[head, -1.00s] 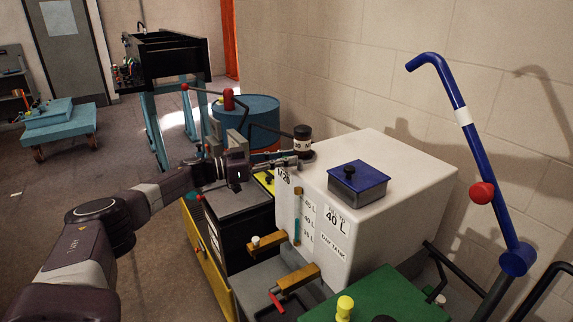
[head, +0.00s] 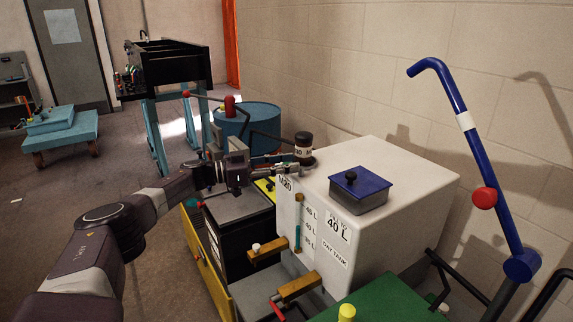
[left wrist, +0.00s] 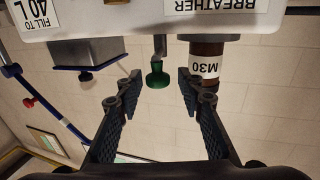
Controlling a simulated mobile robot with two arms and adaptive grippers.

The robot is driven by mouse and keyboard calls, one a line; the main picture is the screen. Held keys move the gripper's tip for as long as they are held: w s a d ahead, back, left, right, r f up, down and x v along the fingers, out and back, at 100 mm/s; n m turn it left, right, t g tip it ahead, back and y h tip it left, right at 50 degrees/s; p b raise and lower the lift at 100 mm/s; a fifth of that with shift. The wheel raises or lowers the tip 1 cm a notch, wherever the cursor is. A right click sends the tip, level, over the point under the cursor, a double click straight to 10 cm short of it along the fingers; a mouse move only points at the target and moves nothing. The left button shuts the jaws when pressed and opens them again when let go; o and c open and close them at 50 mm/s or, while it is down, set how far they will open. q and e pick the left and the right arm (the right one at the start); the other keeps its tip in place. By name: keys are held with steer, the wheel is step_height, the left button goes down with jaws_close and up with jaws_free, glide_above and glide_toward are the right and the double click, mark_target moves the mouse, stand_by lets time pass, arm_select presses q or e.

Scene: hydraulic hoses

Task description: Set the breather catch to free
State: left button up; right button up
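The breather (head: 304,146) is a dark cylinder with a pale band at the back left corner of the white day tank (head: 400,200). In the left wrist view, which looks upside down, the breather (left wrist: 207,66) is brown with an M30 label. Beside it a green knob (left wrist: 157,76) on a grey stem looks like the catch; its setting cannot be told. My left gripper (head: 285,164) is at that tank corner. In the wrist view its fingers (left wrist: 159,84) are open, with the green knob between their tips and the right finger close to the breather. My right gripper is out of view.
A blue-lidded filler box (head: 360,188) stands on the tank top. A tall blue lever (head: 465,125) with a red knob rises at the right. A blue drum (head: 250,122) and a red-knobbed pump handle (head: 229,104) stand behind my gripper. The wall is close behind the tank.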

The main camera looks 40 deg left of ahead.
arm_select(q)
steer(key=shift+f, duration=0.1)
steer(key=shift+s+a, duration=0.15)
steer(key=shift+s, duration=0.05)
steer(key=v, duration=1.1)
steer(key=shift+s+a, duration=0.15)
steer(key=shift+a, duration=0.05)
